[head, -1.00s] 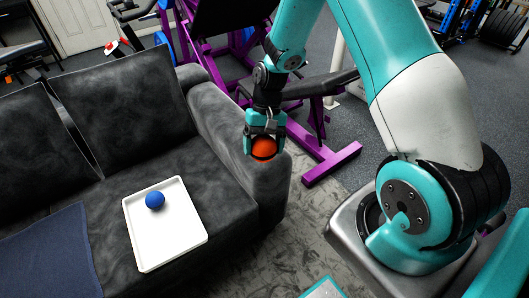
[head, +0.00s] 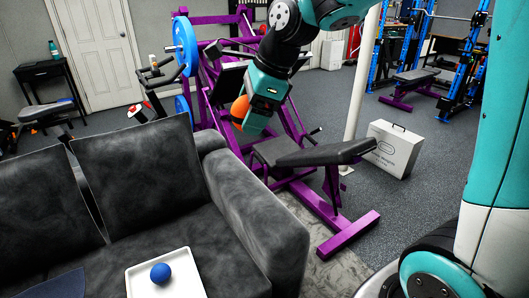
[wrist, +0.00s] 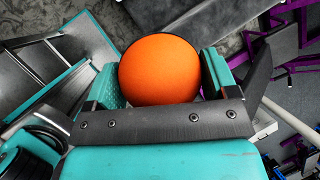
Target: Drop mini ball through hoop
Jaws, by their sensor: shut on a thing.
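An orange mini ball (wrist: 160,69) is held between the two teal fingers of my gripper (wrist: 160,78) in the wrist view. In the head view the orange ball (head: 240,108) shows partly behind my gripper (head: 246,116), which is raised in front of the purple gym machine. A blue ball (head: 161,273) rests on a white tray (head: 190,288) on the sofa, well below and left of my gripper. I cannot make out a hoop in these frames.
The dark grey sofa (head: 150,166) fills the lower left. The purple machine (head: 335,185) with a black bench stands behind its armrest. A white case (head: 393,150) stands by a pale post (head: 362,85). Open floor lies around the case.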

